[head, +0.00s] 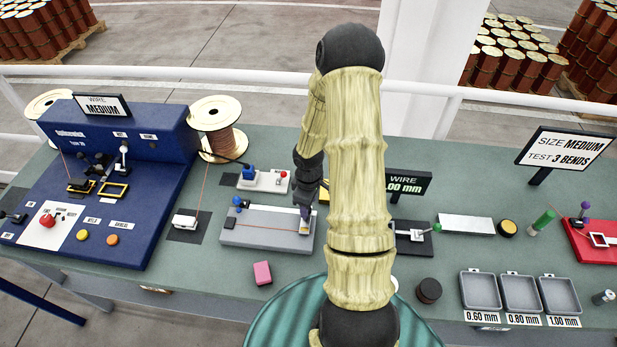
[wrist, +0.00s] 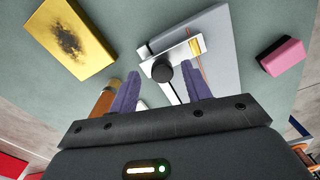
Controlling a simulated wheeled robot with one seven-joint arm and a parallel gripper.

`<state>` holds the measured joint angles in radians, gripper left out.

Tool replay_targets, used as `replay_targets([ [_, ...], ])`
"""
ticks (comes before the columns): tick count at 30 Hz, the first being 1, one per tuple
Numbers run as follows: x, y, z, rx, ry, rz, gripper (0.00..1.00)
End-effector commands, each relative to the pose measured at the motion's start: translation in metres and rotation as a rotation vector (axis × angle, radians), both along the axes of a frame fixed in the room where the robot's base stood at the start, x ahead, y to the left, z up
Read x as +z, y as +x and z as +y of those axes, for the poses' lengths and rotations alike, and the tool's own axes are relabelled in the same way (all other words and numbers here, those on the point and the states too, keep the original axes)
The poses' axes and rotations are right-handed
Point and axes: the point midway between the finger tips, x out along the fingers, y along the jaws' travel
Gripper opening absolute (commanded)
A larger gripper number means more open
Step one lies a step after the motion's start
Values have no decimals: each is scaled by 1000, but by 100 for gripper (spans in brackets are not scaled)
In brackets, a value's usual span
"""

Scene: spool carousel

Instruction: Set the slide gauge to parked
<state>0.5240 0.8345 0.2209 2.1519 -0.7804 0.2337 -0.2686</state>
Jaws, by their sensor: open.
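A long grey plate (head: 265,236), which looks like the slide gauge, lies on the bench in the head view, with a thin copper wire along it. A pale slider (head: 305,228) sits at its right end, partly behind my gripper. In the wrist view the white slider (wrist: 185,52) has a yellow patch and a round black knob (wrist: 162,71). My gripper (wrist: 160,88) is open, with its purple fingers on either side of the knob in that view; I cannot tell whether they touch it. In the head view my gripper (head: 304,205) is over the plate's right end.
A yellow block with a dark smudge (wrist: 72,40) lies left of the gauge in the wrist view. A pink block (head: 262,273) lies in front of the plate. A white-based device (head: 264,180) stands behind it. My arm hides the bench middle; grey trays (head: 520,293) stand at right.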

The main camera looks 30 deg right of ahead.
Motion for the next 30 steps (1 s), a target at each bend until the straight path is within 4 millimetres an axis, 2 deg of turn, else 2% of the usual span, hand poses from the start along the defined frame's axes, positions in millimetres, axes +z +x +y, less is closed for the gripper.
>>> replay_targets([
  [18,122,0,-1,-3,-3,-3,48],
  [24,144,0,-1,-2,-2,-2,48],
  [30,146,0,0,-1,0,1,48],
])
